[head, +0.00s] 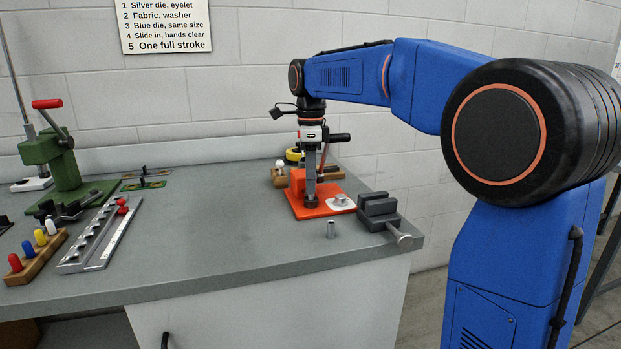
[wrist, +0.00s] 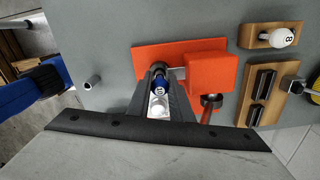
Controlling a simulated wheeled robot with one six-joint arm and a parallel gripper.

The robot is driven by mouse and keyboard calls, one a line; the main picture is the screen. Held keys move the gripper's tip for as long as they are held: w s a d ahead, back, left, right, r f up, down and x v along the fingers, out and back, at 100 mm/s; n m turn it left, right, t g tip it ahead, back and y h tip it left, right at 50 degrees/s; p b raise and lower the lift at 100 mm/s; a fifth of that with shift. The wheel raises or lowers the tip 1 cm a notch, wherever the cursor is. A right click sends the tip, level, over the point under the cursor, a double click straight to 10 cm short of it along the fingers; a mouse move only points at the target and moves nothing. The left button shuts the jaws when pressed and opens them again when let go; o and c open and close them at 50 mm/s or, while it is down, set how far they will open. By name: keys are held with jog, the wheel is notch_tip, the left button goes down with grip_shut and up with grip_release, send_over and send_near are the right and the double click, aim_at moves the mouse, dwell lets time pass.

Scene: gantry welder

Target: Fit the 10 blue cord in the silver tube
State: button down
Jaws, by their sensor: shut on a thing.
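My gripper (head: 311,200) points down over the orange plate (head: 321,208), beside its upright orange block.
A grey vise (head: 380,211) sits at the bench's right edge. A white pad with a silver piece (head: 341,202) lies by the plate. A wooden block with a white ball marked 8 (wrist: 281,37) is nearby.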

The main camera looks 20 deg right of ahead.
jog(key=c, duration=1.5)
grip_release()
notch_tip(320, 180, up, 17)
jog(key=s+d+f+n+t, duration=0.1)
jog(key=s+d+f+n, duration=0.1)
jog(key=s+f+n, duration=0.5)
jog(key=s+d+f+n+t, duration=0.2)
jog(key=s+f+n, duration=0.5)
jog(key=s+f, duration=0.8)
jog(key=s+d+f+n+t, duration=0.1)
jog(key=s+d+f+n, duration=0.2)
jog(key=s+f+n, duration=0.4)
jog(key=shift+s+d+f+t, duration=0.1)
jog(key=shift+s+f+t, duration=0.05)
jog(key=shift+s+f, duration=0.7)
jog(key=shift+s+a+f+t, duration=0.1)
jog(key=shift+s+f, duration=0.55)
jog(key=shift+f, duration=0.45)
jog(key=shift+s+d+f+t, duration=0.1)
jog(key=shift+s+f+t, duration=0.05)
jog(key=shift+s+f, duration=0.7)
jog(key=shift+w+f, duration=0.1)
